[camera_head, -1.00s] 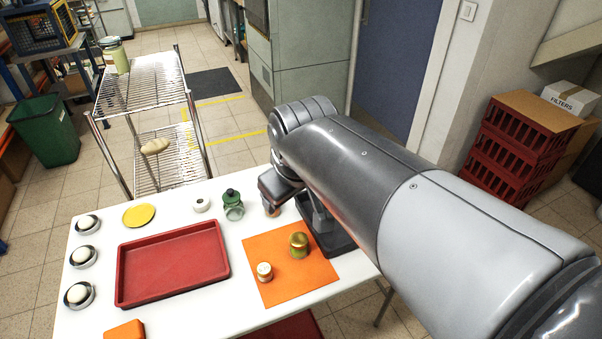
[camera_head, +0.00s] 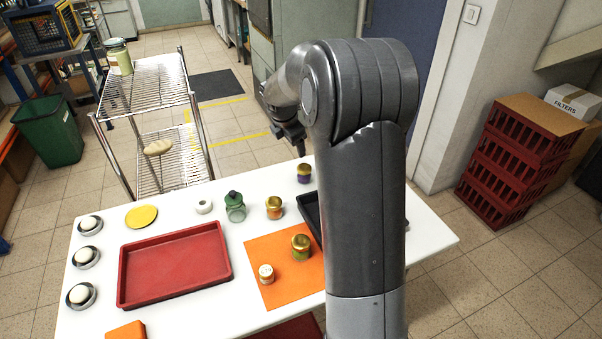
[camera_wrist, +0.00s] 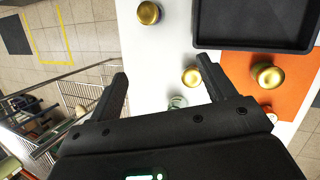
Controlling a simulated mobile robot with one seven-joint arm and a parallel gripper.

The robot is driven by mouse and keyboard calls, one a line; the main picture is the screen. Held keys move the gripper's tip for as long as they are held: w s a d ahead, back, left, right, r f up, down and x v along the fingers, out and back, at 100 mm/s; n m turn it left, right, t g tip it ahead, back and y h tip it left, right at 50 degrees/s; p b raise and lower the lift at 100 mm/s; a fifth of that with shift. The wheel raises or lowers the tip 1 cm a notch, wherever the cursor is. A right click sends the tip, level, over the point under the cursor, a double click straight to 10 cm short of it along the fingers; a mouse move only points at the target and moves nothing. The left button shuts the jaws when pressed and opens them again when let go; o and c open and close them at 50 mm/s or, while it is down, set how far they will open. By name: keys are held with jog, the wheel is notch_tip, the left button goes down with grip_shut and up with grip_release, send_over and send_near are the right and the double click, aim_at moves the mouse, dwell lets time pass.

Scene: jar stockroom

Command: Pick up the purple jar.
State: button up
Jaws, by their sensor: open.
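The purple jar (camera_head: 304,173) has a gold lid and stands upright at the far edge of the white table, beyond the dark tray. In the wrist view its gold lid (camera_wrist: 148,12) shows at the top, ahead of my gripper and apart from it. My gripper (camera_wrist: 163,72) is open, with nothing between its fingers. In the head view my gripper (camera_head: 294,140) is above the far edge of the table, close to the purple jar in the picture. My arm hides part of the table's right side.
An orange jar (camera_head: 274,208) and a green glass jar (camera_head: 235,208) stand nearby. The dark tray (camera_head: 309,212) is partly hidden. A red tray (camera_head: 224,278) lies left; a wire rack (camera_head: 160,95) stands behind.

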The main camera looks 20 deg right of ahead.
aim_at(304, 167)
jog(key=w+d+f+n, duration=0.2)
jog(key=w+d+f, duration=0.1)
jog(key=f, duration=0.4)
jog(key=w+d+f+n, duration=0.2)
jog(key=w+d+f, duration=0.1)
jog(key=f, duration=0.5)
jog(key=w+d+f+n, duration=0.2)
jog(key=w+f, duration=0.3)
jog(key=f, duration=0.3)
jog(key=shift+w+d+f+n, duration=0.2)
jog(key=shift+d+n, duration=0.1)
jog(key=shift+d, duration=0.35)
jog(key=shift+c, duration=0.2)
jog(key=c, duration=1.2)
jog(key=shift+o, duration=0.2)
